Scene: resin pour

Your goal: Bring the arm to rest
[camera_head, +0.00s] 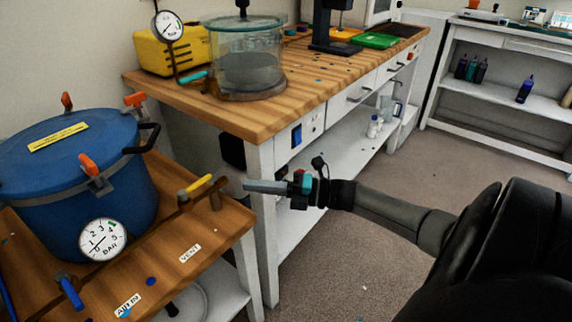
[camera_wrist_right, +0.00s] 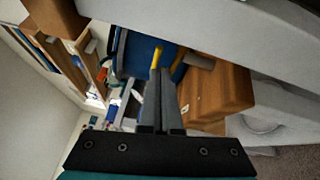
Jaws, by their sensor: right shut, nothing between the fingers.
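My right arm comes in from the right in the head view. Its gripper (camera_head: 247,186) is shut and empty, with its fingers pointing left. It is level in the air, just right of the yellow-handled valve (camera_head: 198,184) on the pressure-pot table. From the head view I cannot tell the exact gap between the fingertips and the valve. In the right wrist view the closed fingers (camera_wrist_right: 160,75) point toward the blue pot and the yellow handle (camera_wrist_right: 157,57). My left gripper is in neither view.
The blue pressure pot (camera_head: 65,190) with orange clamps and a gauge (camera_head: 102,239) stands on a wooden table (camera_head: 215,240).

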